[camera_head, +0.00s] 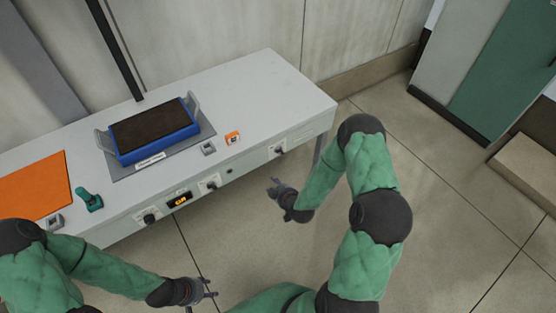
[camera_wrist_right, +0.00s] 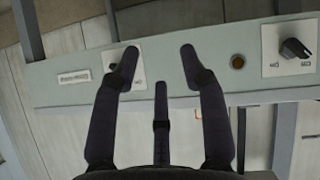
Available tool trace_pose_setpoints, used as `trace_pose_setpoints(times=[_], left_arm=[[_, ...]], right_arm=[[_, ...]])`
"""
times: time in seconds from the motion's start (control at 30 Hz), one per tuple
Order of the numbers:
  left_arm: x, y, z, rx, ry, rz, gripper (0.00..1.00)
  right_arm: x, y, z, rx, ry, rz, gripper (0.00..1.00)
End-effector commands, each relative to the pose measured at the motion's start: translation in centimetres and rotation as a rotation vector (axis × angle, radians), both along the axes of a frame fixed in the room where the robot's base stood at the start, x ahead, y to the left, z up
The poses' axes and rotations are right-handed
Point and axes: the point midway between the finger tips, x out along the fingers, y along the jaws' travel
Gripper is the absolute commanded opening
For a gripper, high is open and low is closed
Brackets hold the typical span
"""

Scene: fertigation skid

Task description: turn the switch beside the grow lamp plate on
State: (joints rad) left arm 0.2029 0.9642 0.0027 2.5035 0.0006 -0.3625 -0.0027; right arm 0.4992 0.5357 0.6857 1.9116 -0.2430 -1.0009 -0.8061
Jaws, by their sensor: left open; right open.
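The white bench's front panel has a plate with lettering (camera_head: 301,133) near its right end, too small to read; it also shows in the right wrist view (camera_wrist_right: 74,77). Beside it is a dark rotary switch (camera_head: 279,150) on a pale plate. In the wrist view that switch is mostly hidden behind a finger; its setting cannot be told. My right gripper (camera_head: 273,187) is open and empty in front of the panel, apart from it; its spread fingers (camera_wrist_right: 159,54) show in the wrist view. My left gripper (camera_head: 209,290) is open and empty, low, away from the bench.
On top are a blue tray (camera_head: 160,148), an orange mat (camera_head: 36,187) and small devices. Floor ahead is clear.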

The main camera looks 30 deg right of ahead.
Motion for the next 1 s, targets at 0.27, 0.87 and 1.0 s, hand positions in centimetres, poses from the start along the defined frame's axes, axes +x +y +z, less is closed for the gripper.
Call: trace_pose_setpoints(times=[0.27,0.87,1.0], left_arm=[[0.0,0.0,-2.5,0.0,-0.001,-0.001,0.44],[0.0,0.0,-4.9,0.0,-0.001,0.0,0.44],[0.0,0.0,-5.4,0.0,-0.001,0.0,0.44]], right_arm=[[2.2,-7.5,2.6,-0.38,-0.259,0.007,0.44],[9.4,-9.5,0.9,-0.43,-0.287,0.01,0.44],[11.1,-9.9,0.5,-0.429,-0.286,0.008,0.44]])
